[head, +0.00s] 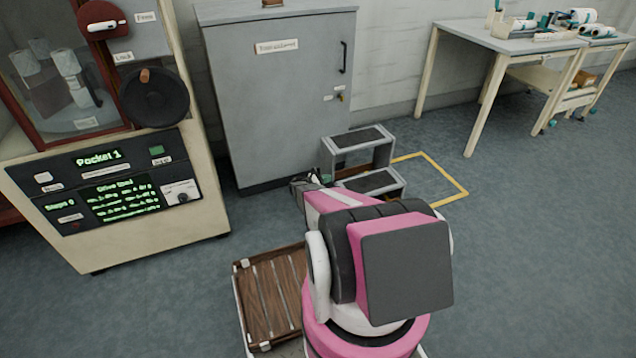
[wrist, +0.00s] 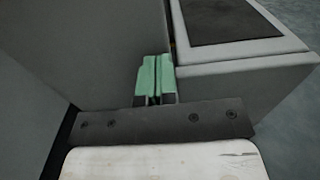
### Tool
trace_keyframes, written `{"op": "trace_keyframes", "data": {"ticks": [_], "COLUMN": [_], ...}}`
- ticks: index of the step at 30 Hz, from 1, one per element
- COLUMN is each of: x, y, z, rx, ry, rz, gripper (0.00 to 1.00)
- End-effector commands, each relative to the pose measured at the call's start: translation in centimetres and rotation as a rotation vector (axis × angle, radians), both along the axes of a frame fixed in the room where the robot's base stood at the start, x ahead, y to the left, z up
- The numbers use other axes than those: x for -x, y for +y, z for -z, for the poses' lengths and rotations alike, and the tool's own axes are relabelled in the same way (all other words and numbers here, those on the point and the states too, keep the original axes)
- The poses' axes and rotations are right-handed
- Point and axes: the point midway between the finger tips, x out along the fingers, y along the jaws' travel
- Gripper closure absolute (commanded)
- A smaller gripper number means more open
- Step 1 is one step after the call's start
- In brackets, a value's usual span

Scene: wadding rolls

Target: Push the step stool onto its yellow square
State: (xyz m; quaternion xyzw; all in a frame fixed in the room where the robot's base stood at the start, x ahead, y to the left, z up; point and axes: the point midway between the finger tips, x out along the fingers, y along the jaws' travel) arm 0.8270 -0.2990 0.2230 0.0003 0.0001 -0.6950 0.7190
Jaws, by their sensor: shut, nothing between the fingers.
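The grey two-step stool (head: 358,139) with dark treads stands upright on the floor in front of the grey cabinet. The yellow square (head: 450,174) is an outline on the floor to the right of the stool. Its left side is hidden, and I cannot tell how far the stool overlaps it. My gripper (head: 325,177) is low at the stool's left side. In the wrist view my gripper (wrist: 156,75) has its green fingertips together and empty, right beside the stool's grey side (wrist: 240,85). I cannot tell whether they touch it.
The grey cabinet (head: 270,105) stands close behind and left of the stool. A control machine (head: 110,185) is at left, and a slatted wooden platform (head: 268,295) lies near my base. A table (head: 490,42) is at back right. Floor right of the square is clear.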

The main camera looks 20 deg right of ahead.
Motion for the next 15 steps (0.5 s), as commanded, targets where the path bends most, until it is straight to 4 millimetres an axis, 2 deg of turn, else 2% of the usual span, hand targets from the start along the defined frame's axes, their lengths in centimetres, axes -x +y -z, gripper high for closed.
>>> {"op": "trace_keyframes", "data": {"ticks": [1,15], "x": [-0.1,-0.5], "y": [-1.6,-14.2], "z": [0.0,0.1], "rx": [0.000,0.001], "ry": [0.000,0.000], "rz": [0.004,0.004], "gripper": [1.00,1.00]}}
